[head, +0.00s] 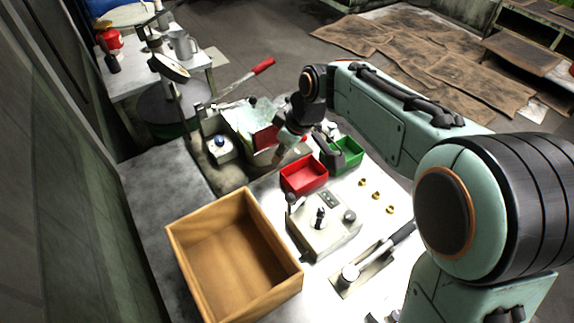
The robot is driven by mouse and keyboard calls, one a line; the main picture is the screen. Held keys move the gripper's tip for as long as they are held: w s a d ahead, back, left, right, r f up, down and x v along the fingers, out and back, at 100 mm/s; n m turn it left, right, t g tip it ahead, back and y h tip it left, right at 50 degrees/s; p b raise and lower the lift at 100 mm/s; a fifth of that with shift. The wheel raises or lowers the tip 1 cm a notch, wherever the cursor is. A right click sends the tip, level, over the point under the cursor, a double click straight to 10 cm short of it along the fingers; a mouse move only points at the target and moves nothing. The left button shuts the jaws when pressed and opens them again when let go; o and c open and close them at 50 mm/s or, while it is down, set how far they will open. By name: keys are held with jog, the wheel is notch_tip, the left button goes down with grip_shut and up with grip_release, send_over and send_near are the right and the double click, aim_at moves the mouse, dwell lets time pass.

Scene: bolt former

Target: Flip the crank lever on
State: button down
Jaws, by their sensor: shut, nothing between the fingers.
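A lever with a black grip (400,235) is mounted on a flat metal plate (365,275) on the white tabletop at the lower right. A second, long lever with a red grip (263,66) sticks up to the right from the machine at the back. I cannot tell for certain which one is the crank lever. My gripper (279,155) is shut and empty. It points down in front of the machine (240,125), near the red bin. It is apart from the black-gripped lever; its fingertips are small and partly dark in this view.
A grey control box (320,225) with knobs stands between the open wooden box (235,255) and the black-gripped lever. A red bin (304,174), a green bin (350,153) and several brass pieces (376,195) lie on the tabletop. My arm spans the right side.

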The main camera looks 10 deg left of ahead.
notch_tip(320, 180, down, 11)
jog(key=shift+d+r, duration=0.15)
jog(key=shift+r, duration=0.05)
dwell(0.6)
